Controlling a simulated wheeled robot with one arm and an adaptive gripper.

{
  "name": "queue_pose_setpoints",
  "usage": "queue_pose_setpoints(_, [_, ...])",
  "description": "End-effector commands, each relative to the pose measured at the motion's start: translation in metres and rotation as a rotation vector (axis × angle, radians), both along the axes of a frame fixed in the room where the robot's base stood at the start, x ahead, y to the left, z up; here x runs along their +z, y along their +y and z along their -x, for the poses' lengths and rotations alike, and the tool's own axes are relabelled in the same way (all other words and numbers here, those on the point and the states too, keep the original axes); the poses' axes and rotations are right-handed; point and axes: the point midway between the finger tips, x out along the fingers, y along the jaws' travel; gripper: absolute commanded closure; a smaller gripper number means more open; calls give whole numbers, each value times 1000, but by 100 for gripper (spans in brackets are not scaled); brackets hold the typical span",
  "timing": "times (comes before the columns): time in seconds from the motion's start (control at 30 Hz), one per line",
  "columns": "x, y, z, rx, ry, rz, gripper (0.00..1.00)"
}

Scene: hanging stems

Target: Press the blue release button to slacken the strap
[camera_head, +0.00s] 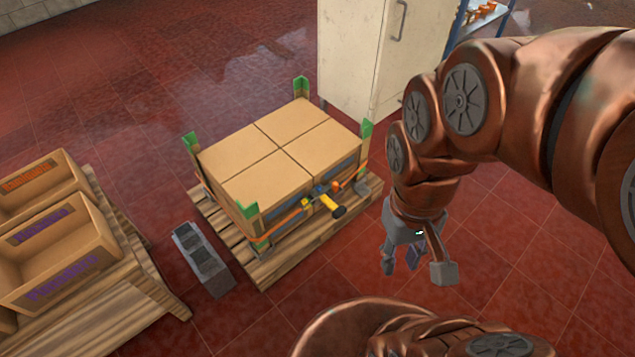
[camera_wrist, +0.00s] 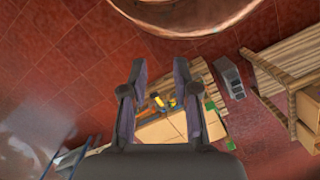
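An orange strap (camera_head: 284,222) runs around a stack of cardboard boxes (camera_head: 275,150) with green corner guards. A buckle with a yellow handle (camera_head: 326,204) sits on the strap at the near side of the stack. A small blue part (camera_head: 320,189) shows beside the handle; it is too small to make out clearly as a button. The yellow handle also shows between my fingers in the wrist view (camera_wrist: 157,100), well beyond them. My gripper (camera_head: 415,266) is open and empty, in the air to the right of the pallet and apart from the buckle.
The boxes stand on a wooden pallet (camera_head: 262,272). A grey block-like object (camera_head: 203,258) lies left of it, beside another pallet (camera_head: 125,300) with open cartons. A pale cabinet (camera_head: 352,60) stands behind. Red tiled floor is clear around my gripper.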

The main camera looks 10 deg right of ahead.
Motion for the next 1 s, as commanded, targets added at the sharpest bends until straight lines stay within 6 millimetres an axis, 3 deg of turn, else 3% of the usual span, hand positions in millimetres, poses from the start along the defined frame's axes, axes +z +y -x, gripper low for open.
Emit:
queue_pose_setpoints(0.23, [0, 0, 0, 0, 0, 0, 100])
queue_pose_setpoints(1.0, [0, 0, 0, 0, 0, 0, 100])
